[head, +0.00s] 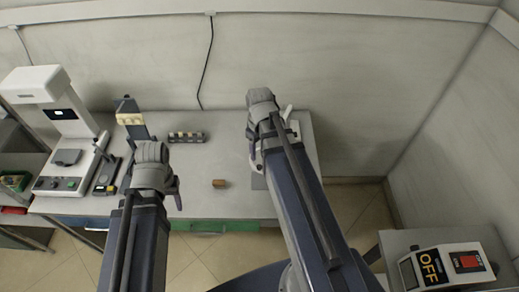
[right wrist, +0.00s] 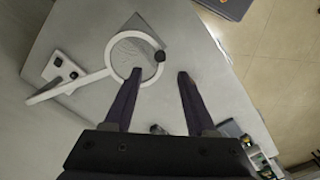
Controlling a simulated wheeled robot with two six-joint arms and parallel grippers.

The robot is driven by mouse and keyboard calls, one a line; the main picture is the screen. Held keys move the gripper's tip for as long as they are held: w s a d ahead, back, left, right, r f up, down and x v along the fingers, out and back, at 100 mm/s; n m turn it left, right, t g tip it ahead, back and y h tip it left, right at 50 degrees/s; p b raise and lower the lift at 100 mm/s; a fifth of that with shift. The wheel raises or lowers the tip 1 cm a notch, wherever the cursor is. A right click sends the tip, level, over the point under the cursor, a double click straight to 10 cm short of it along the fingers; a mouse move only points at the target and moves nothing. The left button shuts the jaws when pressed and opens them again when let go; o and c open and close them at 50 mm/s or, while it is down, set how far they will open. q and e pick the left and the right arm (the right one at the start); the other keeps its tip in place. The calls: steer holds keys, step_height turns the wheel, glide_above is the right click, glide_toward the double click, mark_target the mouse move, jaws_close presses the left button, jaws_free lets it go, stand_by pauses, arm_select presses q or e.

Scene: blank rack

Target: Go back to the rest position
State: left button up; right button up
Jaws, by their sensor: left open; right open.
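My left arm reaches in over the table's left part, with the left gripper (head: 153,165) at its far end; its fingers are mostly hidden by the wrist. My right arm reaches over the table's right part, with its gripper (head: 262,105) at the far end. The right wrist view shows the right gripper (right wrist: 160,74) open, its two dark fingers apart with nothing between them. It is over the grey table (right wrist: 215,100), close to a white ring with a long handle (right wrist: 85,87).
A white machine (head: 38,82) stands at the table's left. A blank rack (head: 187,137) sits at the back, and a small brown block (head: 220,184) lies mid-table. A switch box marked OFF (head: 445,266) is at the lower right. The tabletop between the arms is mostly clear.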

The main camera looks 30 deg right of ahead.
steer(key=s+a+f+b, duration=0.2)
steer(key=a, duration=0.4)
steer(key=s+a+f+b, duration=0.2)
steer(key=a+f+b, duration=0.1)
steer(key=a, duration=0.4)
steer(key=s+a+f+h+b, duration=0.1)
steer(key=s+a+f+b, duration=0.1)
steer(key=a, duration=0.5)
steer(key=shift+s+a+f+b, duration=0.15)
steer(key=shift+s+f+b, duration=0.2)
steer(key=shift+s+b, duration=0.05)
stand_by(0.9)
